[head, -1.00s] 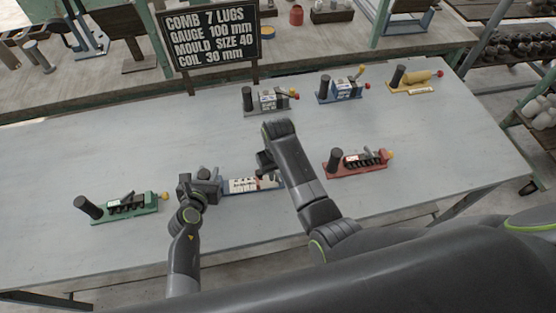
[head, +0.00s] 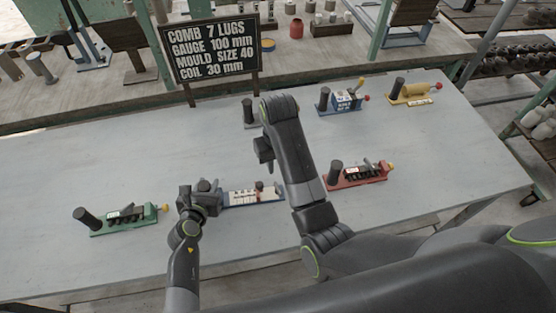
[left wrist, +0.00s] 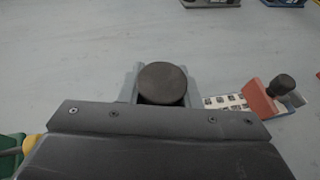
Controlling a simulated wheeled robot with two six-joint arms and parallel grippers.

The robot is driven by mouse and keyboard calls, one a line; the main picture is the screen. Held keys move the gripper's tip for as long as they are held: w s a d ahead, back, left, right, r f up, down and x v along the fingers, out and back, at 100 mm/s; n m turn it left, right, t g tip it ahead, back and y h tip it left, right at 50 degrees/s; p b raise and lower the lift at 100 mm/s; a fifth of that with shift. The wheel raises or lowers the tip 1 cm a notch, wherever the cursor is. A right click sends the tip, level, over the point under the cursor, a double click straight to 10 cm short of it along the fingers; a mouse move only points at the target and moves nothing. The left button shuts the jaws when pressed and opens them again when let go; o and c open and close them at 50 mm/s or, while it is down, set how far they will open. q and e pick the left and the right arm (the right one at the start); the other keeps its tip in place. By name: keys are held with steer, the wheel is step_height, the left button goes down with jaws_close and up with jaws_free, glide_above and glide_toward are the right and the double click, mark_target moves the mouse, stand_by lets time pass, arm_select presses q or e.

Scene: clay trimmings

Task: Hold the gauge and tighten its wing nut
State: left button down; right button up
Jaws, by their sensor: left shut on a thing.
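The gauge (head: 240,199) is a blue base with a white marked scale, lying flat on the grey table. My left gripper (head: 205,190) is shut on the dark round post at the gauge's left end; the post's top (left wrist: 163,84) shows between the fingers in the left wrist view. A red slider (left wrist: 262,103) with a dark knob (left wrist: 281,86) sits toward the gauge's far end; this knob, seemingly the wing nut, also shows in the head view (head: 259,186). My right gripper (head: 265,155) is apart from the knob, farther back; its finger gap is unclear.
Similar devices stand on the table (head: 130,170): green (head: 125,220) at left, red (head: 357,174) at right, blue (head: 342,102) and yellow (head: 410,93) at back. A grey one's post (head: 248,112) shows beside my right arm. A sign (head: 212,48) reads "GAUGE 100 mm".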

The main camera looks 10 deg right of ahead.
arm_select(q)
steer(key=c, duration=1.5)
jaws_free()
steer(key=shift+s+f, duration=0.15)
steer(key=shift+f, duration=0.15)
steer(key=o, duration=0.5)
steer(key=shift+r, duration=0.15)
